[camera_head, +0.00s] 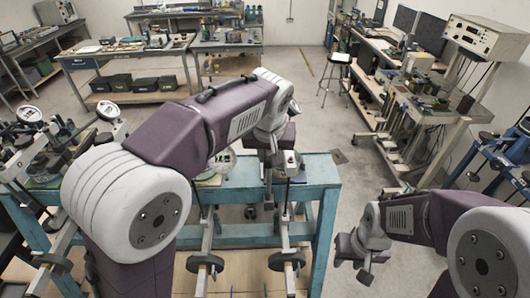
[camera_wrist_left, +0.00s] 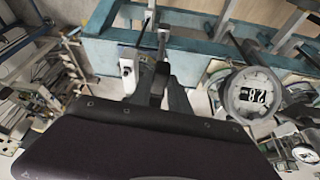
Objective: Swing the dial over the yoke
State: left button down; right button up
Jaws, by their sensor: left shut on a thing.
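A round dial (camera_wrist_left: 256,95) with a grey rim and the figures 2 and 8 on its face stands at the right of the left wrist view. In the head view a pale dial (camera_head: 222,160) shows on the blue lever frame (camera_head: 322,170), partly behind my left arm. My left gripper (camera_head: 268,198) reaches down over the frame, right of that dial; in the wrist view its fingers (camera_wrist_left: 160,84) are shut on a slim part of the frame, mostly hidden. I cannot make out the yoke with certainty. My right gripper (camera_head: 352,268) hangs empty right of the frame, its fingers apart.
Two levers with dark round weights (camera_head: 205,264) (camera_head: 287,262) point forward from the frame. Other lever frames stand at the left and right edges. A cluttered metal cart (camera_head: 425,115) stands at the right. Open floor lies behind the frame.

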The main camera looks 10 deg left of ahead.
pick_arm(q)
jog(key=shift+d+n, duration=0.25)
jog(key=shift+n, duration=0.25)
jog(key=shift+y, duration=0.3)
jog(key=c, duration=1.2)
grip_release()
jog(key=shift+c, duration=0.2)
jog(key=shift+w, duration=0.15)
jog(key=v, duration=0.9)
